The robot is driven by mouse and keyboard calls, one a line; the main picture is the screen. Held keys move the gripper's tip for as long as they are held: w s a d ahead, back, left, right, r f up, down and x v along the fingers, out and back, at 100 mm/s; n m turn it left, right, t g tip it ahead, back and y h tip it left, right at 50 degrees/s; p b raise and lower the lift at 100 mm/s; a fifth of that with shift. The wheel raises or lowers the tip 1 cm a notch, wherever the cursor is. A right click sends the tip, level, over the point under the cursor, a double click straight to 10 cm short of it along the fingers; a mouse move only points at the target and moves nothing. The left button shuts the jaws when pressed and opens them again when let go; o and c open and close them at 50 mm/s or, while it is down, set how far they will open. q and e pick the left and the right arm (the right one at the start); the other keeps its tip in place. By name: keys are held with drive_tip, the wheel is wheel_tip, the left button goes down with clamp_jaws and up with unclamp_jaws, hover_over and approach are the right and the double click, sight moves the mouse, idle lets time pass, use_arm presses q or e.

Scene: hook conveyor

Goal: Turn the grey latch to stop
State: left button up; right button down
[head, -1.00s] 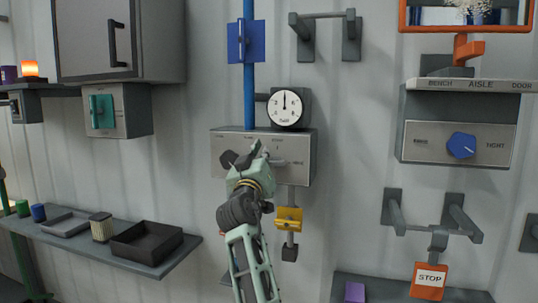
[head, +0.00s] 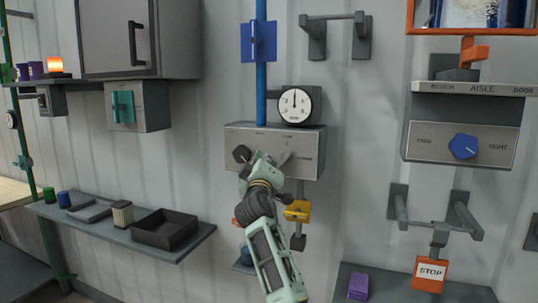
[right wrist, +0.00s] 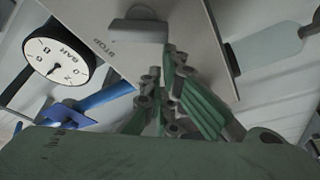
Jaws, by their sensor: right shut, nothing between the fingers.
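The grey latch (head: 284,159) is a small lever on the front of a metal panel box (head: 310,145) below the round gauge. In the head view it slants up and to the right; its lower end is partly hidden by my right gripper. My right gripper (head: 260,160) is shut and empty in front of the panel, just left of the latch. In the right wrist view its green fingers (right wrist: 172,100) are together near a grey block (right wrist: 138,30), which looks like the latch, beside the printed word STOP. I cannot tell if they touch. My left gripper is not in view.
A dark knob (head: 241,153) is on the panel's left. The gauge (head: 295,105) and blue pipe (head: 261,90) are above. A yellow fitting (head: 297,211) hangs below. A shelf with trays (head: 190,242) is at left; a blue-knob box (head: 420,142) is at right.

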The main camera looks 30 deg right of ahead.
drive_tip(key=n, duration=0.1)
drive_tip(key=f+n+y+p, duration=0.1)
drive_tip(key=shift+s+d+n, duration=0.1)
drive_tip(key=shift+d+n, duration=0.05)
drive_tip(key=shift+n, duration=0.15)
drive_tip(key=shift+f, duration=0.3)
idle(0.8)
idle(1.0)
